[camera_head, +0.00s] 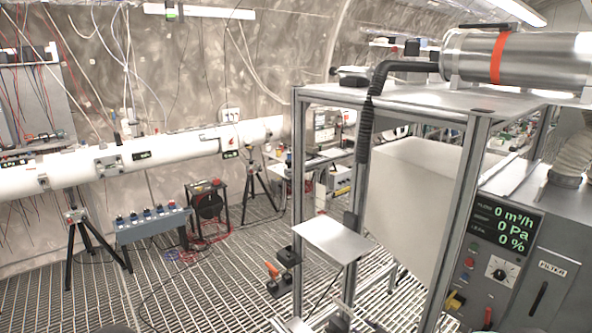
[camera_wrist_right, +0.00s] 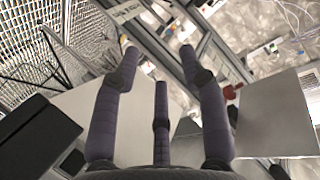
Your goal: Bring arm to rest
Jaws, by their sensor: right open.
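My right gripper (camera_wrist_right: 158,62) shows in the right wrist view with its dark, padded fingers spread apart and nothing between them. Its fingers point towards the metal frame and the floor, over a pale flat surface (camera_wrist_right: 82,104). My right gripper cannot be clearly made out in the head view. My left gripper is in neither view.
A metal frame (camera_head: 299,200) carries a steel cylinder with an orange band (camera_head: 497,57) and a black hose (camera_head: 369,115). A small plate (camera_head: 333,239) juts out beside an orange-handled tool (camera_head: 271,269). A filter unit (camera_head: 545,255) stands right. Open grating floor (camera_head: 190,290) lies left.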

